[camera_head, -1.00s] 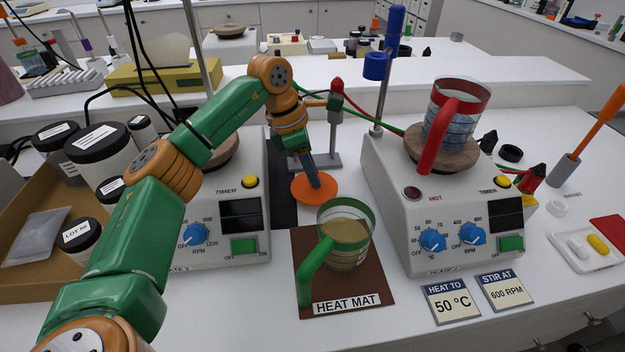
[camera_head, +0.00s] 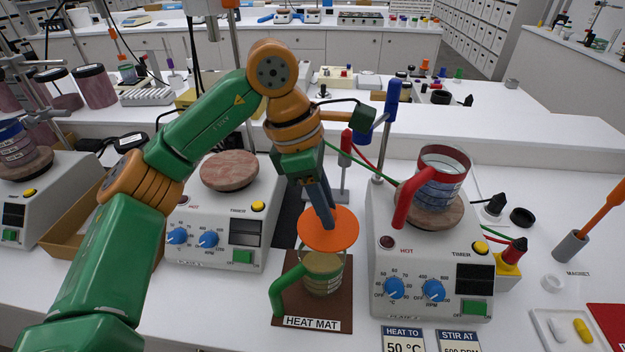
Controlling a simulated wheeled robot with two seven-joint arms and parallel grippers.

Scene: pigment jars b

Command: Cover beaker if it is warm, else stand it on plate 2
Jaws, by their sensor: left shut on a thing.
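My left gripper (camera_head: 327,212) points down and is shut on an orange disc-shaped lid (camera_head: 343,236). The green-handled beaker (camera_head: 323,283) stands upright on a brown mat labelled HEAT MAT (camera_head: 338,312). It holds tan contents. The lid overlaps the beaker's upper edge in the picture and hides part of its rim; I cannot tell whether they touch. Plate 2 (camera_head: 383,270), the right hot plate, bears a red-rimmed beaker (camera_head: 441,185) with a red handle, and shows a lamp (camera_head: 387,242) beside the word HOT. My right gripper is out of view.
Another hot plate (camera_head: 230,170) with an empty round top stands left of the mat. A metal stand (camera_head: 391,110) with a blue clamp rises behind plate 2. Cards stand in front of plate 2.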

